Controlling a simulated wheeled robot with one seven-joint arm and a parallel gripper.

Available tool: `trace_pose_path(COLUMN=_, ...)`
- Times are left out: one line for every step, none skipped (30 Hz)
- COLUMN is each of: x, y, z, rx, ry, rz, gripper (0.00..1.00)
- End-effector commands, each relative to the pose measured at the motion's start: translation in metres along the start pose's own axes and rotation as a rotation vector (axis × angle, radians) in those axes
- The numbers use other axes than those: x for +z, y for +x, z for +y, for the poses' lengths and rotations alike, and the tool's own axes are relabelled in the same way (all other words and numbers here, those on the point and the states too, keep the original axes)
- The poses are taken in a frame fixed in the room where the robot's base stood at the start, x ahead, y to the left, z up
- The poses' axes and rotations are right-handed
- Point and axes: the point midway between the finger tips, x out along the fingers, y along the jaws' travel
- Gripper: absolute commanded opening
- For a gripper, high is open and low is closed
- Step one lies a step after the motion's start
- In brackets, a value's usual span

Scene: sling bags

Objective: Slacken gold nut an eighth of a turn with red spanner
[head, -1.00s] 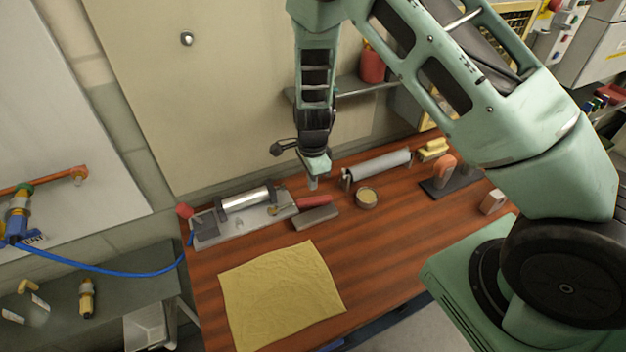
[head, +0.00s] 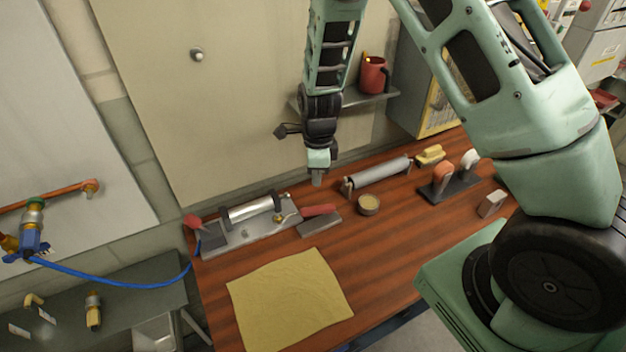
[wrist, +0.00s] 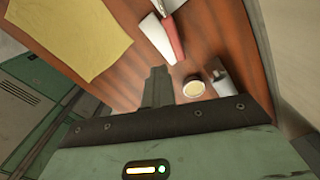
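The red spanner (head: 319,210) lies at the right end of a metal plate, its red handle pointing right. The handle also shows in the wrist view (wrist: 174,36). A small gold spot at the spanner's left end looks like the gold nut (head: 281,218); whether the jaw is around it is too small to tell. My gripper (head: 317,180) is above the bench, behind and above the spanner handle, apart from it. Its fingers (wrist: 156,85) appear together in the wrist view, with nothing between them.
A grey block (head: 320,226) lies just in front of the spanner handle. A steel roller (head: 252,208) sits on the plate. A round tin (head: 369,205) and a grey roller (head: 378,174) are to the right. A yellow cloth (head: 290,300) covers the bench front.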

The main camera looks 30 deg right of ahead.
Motion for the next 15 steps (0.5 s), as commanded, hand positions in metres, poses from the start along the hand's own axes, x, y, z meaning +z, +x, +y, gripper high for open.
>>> trace_pose_path(x=-0.0006, y=-0.0008, z=0.0001, rx=0.0, ry=0.005, rz=0.0, gripper=0.0)
trace_pose_path(x=-0.0007, y=-0.0009, z=0.0001, rx=0.0, ry=0.007, rz=0.0, gripper=0.0)
trace_pose_path(x=-0.0007, y=-0.0008, z=0.0001, rx=0.0, ry=0.007, rz=0.0, gripper=0.0)
trace_pose_path(x=-0.0006, y=-0.0007, z=0.0002, rx=0.0, ry=0.007, rz=0.0, gripper=0.0)
trace_pose_path(x=-0.0006, y=-0.0006, z=0.0002, rx=0.0, ry=0.007, rz=0.0, gripper=0.0)
trace_pose_path(x=-0.0006, y=-0.0006, z=0.0002, rx=0.0, ry=0.006, rz=0.0, gripper=0.0)
trace_pose_path(x=-0.0005, y=-0.0006, z=0.0002, rx=0.0, ry=0.006, rz=0.0, gripper=0.0)
trace_pose_path(x=-0.0005, y=-0.0006, z=0.0002, rx=0.0, ry=0.006, rz=0.0, gripper=0.0)
trace_pose_path(x=-0.0004, y=-0.0009, z=0.0003, rx=0.0, ry=0.006, rz=0.0, gripper=0.0)
trace_pose_path(x=-0.0004, y=-0.0014, z=0.0004, rx=0.0, ry=0.007, rz=0.0, gripper=0.0)
trace_pose_path(x=-0.0002, y=-0.0021, z=0.0007, rx=0.0, ry=0.008, rz=0.0, gripper=0.0)
trace_pose_path(x=0.0, y=-0.0036, z=0.0012, rx=0.0, ry=0.012, rz=0.0, gripper=0.0)
trace_pose_path(x=0.0002, y=-0.005, z=0.0017, rx=0.0, ry=0.016, rz=0.0, gripper=0.0)
trace_pose_path(x=0.0005, y=-0.0068, z=0.0024, rx=0.001, ry=0.021, rz=0.001, gripper=0.0)
trace_pose_path(x=0.0009, y=-0.0096, z=0.0034, rx=0.001, ry=0.029, rz=0.001, gripper=0.0)
